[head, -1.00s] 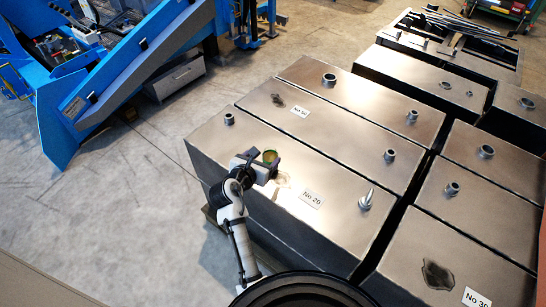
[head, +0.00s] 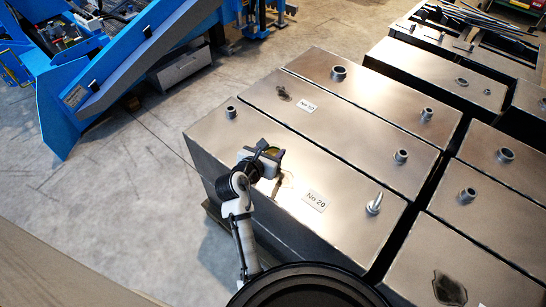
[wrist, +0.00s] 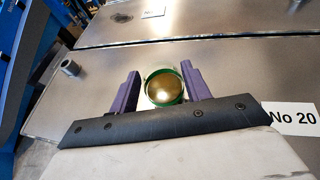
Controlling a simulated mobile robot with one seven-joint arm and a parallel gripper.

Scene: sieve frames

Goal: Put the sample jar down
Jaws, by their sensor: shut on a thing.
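The sample jar (wrist: 164,88) is a small round jar with a green rim and a gold-brown top. My gripper (wrist: 161,82) is shut on it, with one purple finger on each side. In the head view my gripper (head: 268,156) is above the left part of the metal tank (head: 330,235) labelled No 20. The jar (head: 272,151) shows there only as a small yellowish patch between the fingers. It looks upright. I cannot tell whether its base touches the tank top, as its lower part is hidden.
The No 20 label (head: 315,200) lies right of my gripper. More tanks (head: 410,90) lie behind. The tank top between label and stub is mostly bare.

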